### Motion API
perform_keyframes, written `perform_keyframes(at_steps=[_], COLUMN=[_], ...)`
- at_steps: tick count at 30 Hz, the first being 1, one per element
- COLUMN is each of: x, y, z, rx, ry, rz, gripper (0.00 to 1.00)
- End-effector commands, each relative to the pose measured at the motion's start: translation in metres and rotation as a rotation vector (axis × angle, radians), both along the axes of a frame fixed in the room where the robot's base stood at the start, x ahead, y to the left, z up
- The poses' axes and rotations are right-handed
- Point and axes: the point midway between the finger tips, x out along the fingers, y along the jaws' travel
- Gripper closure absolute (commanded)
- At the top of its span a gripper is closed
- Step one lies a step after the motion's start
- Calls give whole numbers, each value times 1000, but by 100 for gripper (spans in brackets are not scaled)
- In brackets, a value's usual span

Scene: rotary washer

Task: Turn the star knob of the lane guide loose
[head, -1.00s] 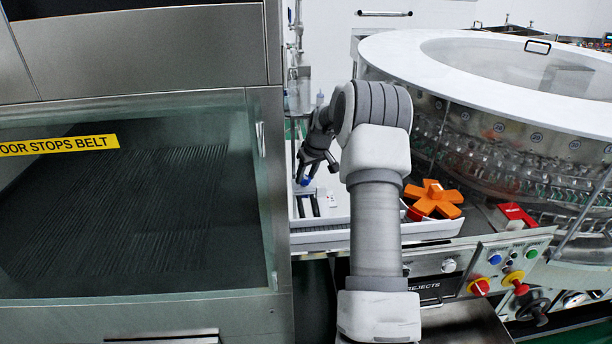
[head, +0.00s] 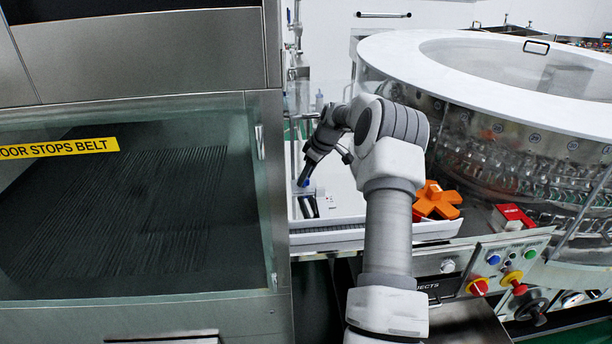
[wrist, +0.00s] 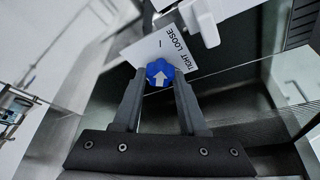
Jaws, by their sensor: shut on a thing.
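The blue star knob (wrist: 160,72) bears a white arrow that points up in the wrist view, towards a white plate (wrist: 152,48) marked TIGHT and LOOSE. My gripper (wrist: 160,78) is shut on the knob, with one finger on each side of it. In the head view my gripper (head: 304,180) points down at the small blue knob above the white-edged tray area. The knob is mostly hidden there by the fingers. The rest of the lane guide is hard to make out.
The glass-fronted cabinet (head: 268,200) stands close on the left. The round washer (head: 480,90) fills the right, above a button panel (head: 507,265).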

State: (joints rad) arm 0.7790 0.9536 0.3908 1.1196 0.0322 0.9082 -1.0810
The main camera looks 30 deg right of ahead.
Motion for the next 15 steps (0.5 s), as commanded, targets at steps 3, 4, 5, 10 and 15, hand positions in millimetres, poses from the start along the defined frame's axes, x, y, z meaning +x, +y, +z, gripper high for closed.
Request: perform_keyframes(at_steps=[3, 4, 5, 10, 15], x=[0, 0, 0, 0, 0], y=[0, 0, 0, 0, 0], z=[1, 1, 1, 1, 1], rx=[-2, -1, -1, -1, -1], ry=[-1, 0, 0, -1, -1], rz=[7, 7, 7, 6, 6], gripper=[100, 100, 100, 100, 39])
